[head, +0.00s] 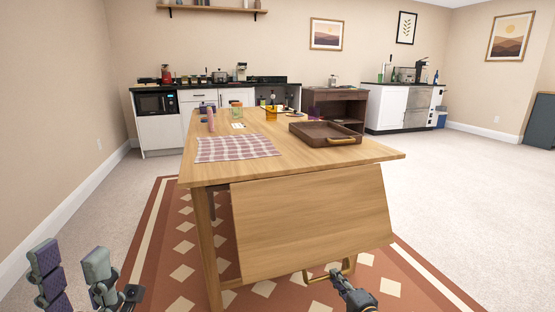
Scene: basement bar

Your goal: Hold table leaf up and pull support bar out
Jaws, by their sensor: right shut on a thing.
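The wooden table (295,170) stands in front of me. Its table leaf (312,220) slopes down from the near edge. A brass handle (318,275) shows at the leaf's lower edge. My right gripper (340,277) is shut on the brass handle, below the leaf; its fingertips are small and partly hard to make out. My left gripper (72,268) is open and empty at the lower left, over the floor and well apart from the table. I cannot make out the support bar; the leaf covers the space under the near edge.
A checked cloth (237,148) and a brown tray (325,133) lie on the tabletop, with several small items farther back. A table leg (206,245) stands left of the leaf. A patterned rug (180,272) lies beneath. The carpet (460,200) on the right is clear.

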